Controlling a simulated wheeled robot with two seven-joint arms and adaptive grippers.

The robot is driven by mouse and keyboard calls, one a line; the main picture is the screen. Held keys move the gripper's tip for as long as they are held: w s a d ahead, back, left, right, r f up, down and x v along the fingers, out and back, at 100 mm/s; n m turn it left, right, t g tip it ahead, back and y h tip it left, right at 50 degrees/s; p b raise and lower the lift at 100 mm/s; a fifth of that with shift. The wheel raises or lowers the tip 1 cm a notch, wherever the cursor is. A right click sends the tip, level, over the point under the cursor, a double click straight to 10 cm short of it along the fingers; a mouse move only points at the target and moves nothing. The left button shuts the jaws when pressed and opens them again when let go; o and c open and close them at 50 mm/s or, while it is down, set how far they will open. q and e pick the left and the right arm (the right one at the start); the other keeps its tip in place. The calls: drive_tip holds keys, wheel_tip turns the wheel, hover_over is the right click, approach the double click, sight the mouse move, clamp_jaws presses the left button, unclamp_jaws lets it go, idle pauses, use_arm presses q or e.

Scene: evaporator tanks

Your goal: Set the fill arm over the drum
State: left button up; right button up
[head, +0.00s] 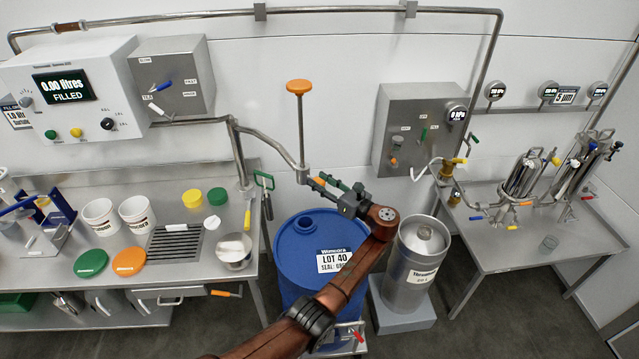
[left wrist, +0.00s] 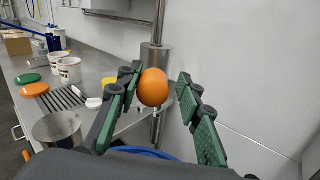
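The fill arm (head: 268,139) is a bent metal pipe from a post at the bench's right end. Its outer end carries an upright rod with an orange cap (head: 298,86). In the picture this end is above the far rim of the blue drum (head: 295,262), labelled LOT 40; whether it lies over the drum's opening (head: 305,222) I cannot tell. My left gripper (head: 318,181) is beside this end. In the left wrist view an orange ball knob (left wrist: 153,87) lies between its open fingers, with a gap to the right finger. My right gripper is not in view.
A steel bench (head: 190,265) with buckets, lids and a grate stands left. A control box (head: 75,90) reads 0.00 litres, FILLED. A steel keg (head: 418,265) stands right of the drum. A filter table (head: 510,250) is farther right.

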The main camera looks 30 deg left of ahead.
use_arm(q)
drive_tip(key=shift+o, duration=1.4)
drive_tip(key=shift+w+f, duration=0.1)
drive_tip(key=shift+w, duration=0.05)
drive_tip(key=shift+d, duration=0.25)
drive_tip(key=v, duration=1.1)
drive_tip(key=shift+s+d, duration=0.25)
